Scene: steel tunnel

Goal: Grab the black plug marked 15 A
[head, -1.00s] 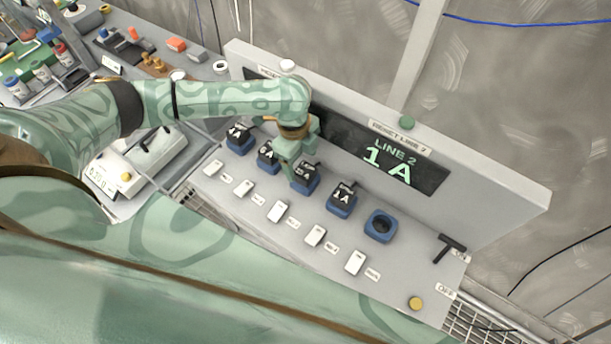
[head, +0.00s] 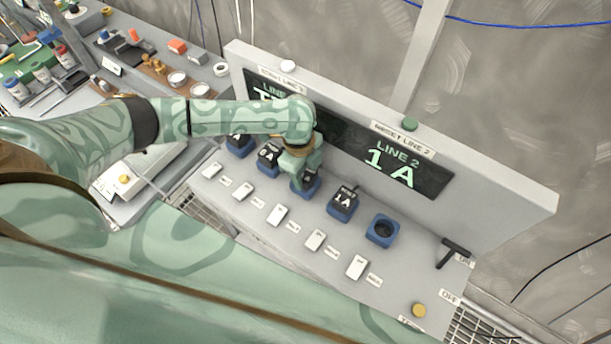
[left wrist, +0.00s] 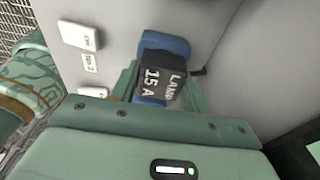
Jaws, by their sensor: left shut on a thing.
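The black plug marked LAMP 15 A (left wrist: 163,82) shows between the fingers of my left gripper in the left wrist view. A blue socket (left wrist: 168,43) shows around and behind it. In the head view my left gripper (head: 304,180) points down over the third socket on the sloped grey panel (head: 350,262) and is shut on the plug. It hides most of the plug there. I cannot tell whether the plug sits fully in the socket. My right gripper is not in view.
Neighbouring plugs stand close on both sides: one to the left (head: 268,157), one marked 1 A (head: 342,203) to the right. An empty blue socket (head: 382,230) is further right. White switches line the front. A display board (head: 385,165) rises behind.

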